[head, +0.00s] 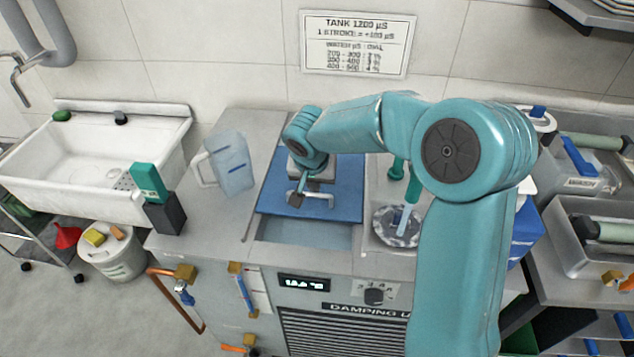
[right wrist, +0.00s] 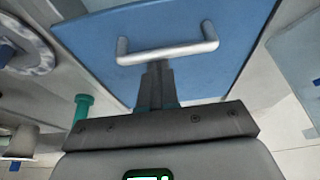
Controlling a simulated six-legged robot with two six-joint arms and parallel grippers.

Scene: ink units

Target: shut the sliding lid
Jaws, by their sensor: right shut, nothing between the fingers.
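The blue sliding lid (head: 345,185) lies over the far part of the tank in the counter, and it fills much of the right wrist view (right wrist: 90,45). The tank opening (head: 305,234) is uncovered at the near side and shows pale blue water. A silver bar handle (right wrist: 165,51) stands on the lid; it also shows in the head view (head: 322,196). My right gripper (right wrist: 156,70) is shut and empty, its fingertips close against the middle of the handle; I cannot tell if they touch. It is partly hidden in the head view (head: 306,186). My left gripper is not in view.
A clear jug (head: 232,165) and a green-topped dark block (head: 160,200) stand on the counter to the left. A round drain-like basin (head: 392,228) with a green-handled tool is right of the lid. A sign (head: 357,43) hangs behind.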

